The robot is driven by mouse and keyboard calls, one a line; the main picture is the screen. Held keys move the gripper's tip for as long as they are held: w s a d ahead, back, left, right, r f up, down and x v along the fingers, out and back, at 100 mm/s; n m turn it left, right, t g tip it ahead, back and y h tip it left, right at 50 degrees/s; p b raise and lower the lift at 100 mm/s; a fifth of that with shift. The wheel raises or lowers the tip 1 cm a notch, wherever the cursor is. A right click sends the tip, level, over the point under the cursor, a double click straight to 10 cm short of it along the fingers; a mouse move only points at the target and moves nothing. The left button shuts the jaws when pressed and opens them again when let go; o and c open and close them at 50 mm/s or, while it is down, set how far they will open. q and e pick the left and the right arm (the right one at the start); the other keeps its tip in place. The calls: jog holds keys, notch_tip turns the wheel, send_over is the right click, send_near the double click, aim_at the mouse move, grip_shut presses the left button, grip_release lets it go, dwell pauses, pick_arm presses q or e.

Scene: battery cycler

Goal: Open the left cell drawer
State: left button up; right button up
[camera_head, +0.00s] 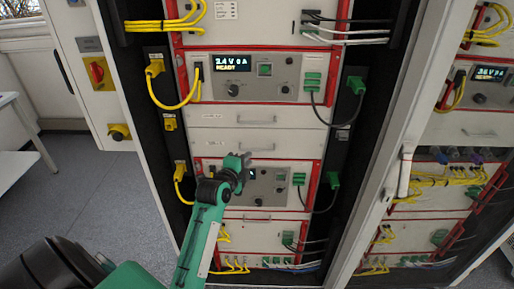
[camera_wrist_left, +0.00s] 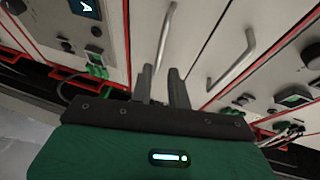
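In the head view, the left rack has two light-grey drawer fronts stacked at mid-height, an upper one (camera_head: 215,113) and a lower one (camera_head: 215,139). Both look closed, each with a horizontal bar handle: upper handle (camera_head: 257,121), lower handle (camera_head: 257,149). My left gripper (camera_head: 247,158) is just below the lower handle, in front of the instrument panel. In the left wrist view, my left gripper's fingers (camera_wrist_left: 161,72) are apart. One bar handle (camera_wrist_left: 163,40) has its near end by the gap between the fingertips; I cannot tell whether they surround it. Another handle (camera_wrist_left: 233,62) lies to the right. My right gripper is out of view.
An instrument with a lit display (camera_head: 232,63) sits above the drawers, and another panel (camera_head: 270,180) below them. Yellow cables (camera_head: 175,100) and dark cables hang beside the rack. An open-looking cabinet door edge (camera_head: 405,170) with a white handle stands to the right. Grey floor (camera_head: 100,190) is clear at left.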

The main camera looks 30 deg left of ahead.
aim_at(257, 150)
pick_arm(q)
jog(key=p+x, duration=0.2)
jog(key=x, duration=0.6)
jog(key=shift+w, duration=0.1)
jog(key=shift+f, duration=0.1)
grip_shut()
